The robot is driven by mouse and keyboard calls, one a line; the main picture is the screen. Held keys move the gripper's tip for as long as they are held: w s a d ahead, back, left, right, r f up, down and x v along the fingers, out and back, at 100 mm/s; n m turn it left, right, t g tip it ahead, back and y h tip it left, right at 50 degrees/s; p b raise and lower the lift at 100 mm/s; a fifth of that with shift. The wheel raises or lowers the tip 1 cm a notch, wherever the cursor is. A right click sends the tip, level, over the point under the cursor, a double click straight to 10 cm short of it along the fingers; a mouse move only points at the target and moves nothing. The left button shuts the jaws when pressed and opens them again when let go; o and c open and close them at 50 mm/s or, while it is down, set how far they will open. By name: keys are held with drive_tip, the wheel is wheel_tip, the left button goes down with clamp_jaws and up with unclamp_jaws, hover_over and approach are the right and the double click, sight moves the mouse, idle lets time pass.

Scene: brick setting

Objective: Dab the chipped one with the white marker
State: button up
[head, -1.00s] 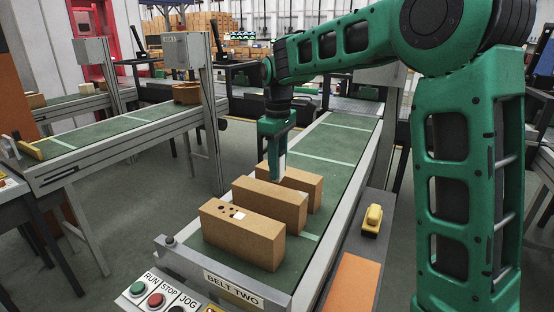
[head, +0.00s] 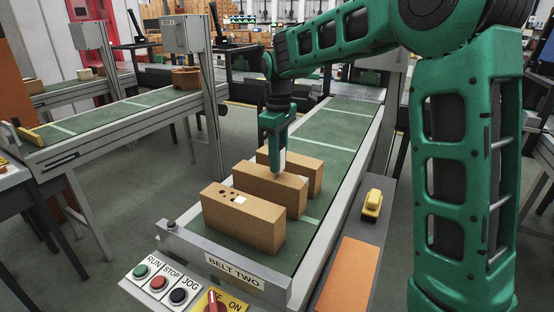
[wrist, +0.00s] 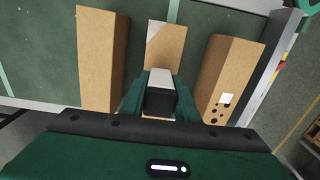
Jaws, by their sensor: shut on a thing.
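Three tan bricks stand in a row on the green belt. My gripper (head: 279,150) is shut on the white marker (head: 281,161), a white block with a dark end in the wrist view (wrist: 160,88). It hangs over the middle brick (head: 268,190); whether the tip touches the brick is unclear. In the wrist view the middle brick (wrist: 166,45) has a pale, cut-looking corner at its far left, perhaps a chip. The near brick (head: 243,222) has several dark holes and a white square on top. The far brick (head: 305,172) is partly hidden and looks plain.
The belt (head: 335,136) is clear beyond the bricks. A metal end plate labelled BELT TWO (head: 232,277) and a button panel (head: 168,282) stand in front. A yellow object (head: 372,203) and an orange panel (head: 345,270) lie along the right side.

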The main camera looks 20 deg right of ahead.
drive_tip(key=shift+f, duration=0.55)
idle(1.4)
drive_tip(key=shift+r, duration=0.1)
drive_tip(key=shift+r, duration=3.5)
